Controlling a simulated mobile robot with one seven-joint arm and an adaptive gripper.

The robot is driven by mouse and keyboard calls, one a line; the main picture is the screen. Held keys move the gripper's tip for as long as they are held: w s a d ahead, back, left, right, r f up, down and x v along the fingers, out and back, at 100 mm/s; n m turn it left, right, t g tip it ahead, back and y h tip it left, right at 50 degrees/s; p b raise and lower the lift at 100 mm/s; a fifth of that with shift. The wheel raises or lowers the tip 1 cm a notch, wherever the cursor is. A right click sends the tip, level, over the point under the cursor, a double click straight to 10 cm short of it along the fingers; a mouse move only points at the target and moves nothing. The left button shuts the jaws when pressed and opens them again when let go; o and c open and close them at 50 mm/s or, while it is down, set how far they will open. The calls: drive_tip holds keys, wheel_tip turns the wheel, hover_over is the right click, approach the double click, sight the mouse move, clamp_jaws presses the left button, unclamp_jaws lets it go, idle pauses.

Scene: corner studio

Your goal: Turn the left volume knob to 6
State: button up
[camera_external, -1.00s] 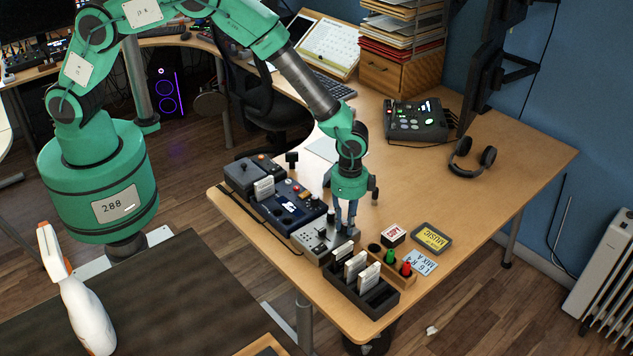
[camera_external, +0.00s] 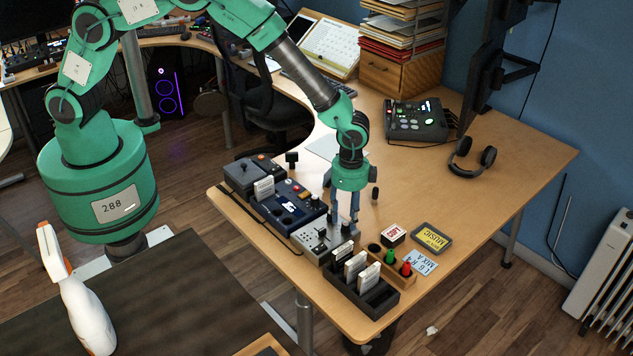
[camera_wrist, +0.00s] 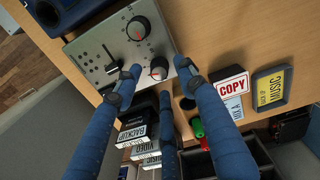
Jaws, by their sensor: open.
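A grey control panel (camera_external: 311,236) stands near the table's front edge. In the wrist view the panel (camera_wrist: 91,50) carries two black round knobs, one upper (camera_wrist: 138,28) and one lower (camera_wrist: 158,68), and a black lever (camera_wrist: 110,67). I cannot tell which knob is the left volume knob; their scale numbers are too small to read. My gripper (camera_external: 345,222) points down at the panel's right end, its blue fingers apart and empty. In the wrist view the fingertips of my gripper (camera_wrist: 159,68) lie on either side of the lower knob, apparently above it.
A dark blue device (camera_external: 285,208) adjoins the panel. A black rack of labelled cartridges (camera_external: 378,301) stands in front, beside a wooden holder with green (camera_external: 390,256) and red (camera_external: 406,268) pieces. The table behind is mostly clear.

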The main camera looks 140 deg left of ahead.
sight(347, 223)
wheel_tip(347, 223, up, 9)
idle(0.4)
drive_tip(key=shift+a+r, duration=0.1)
idle(0.4)
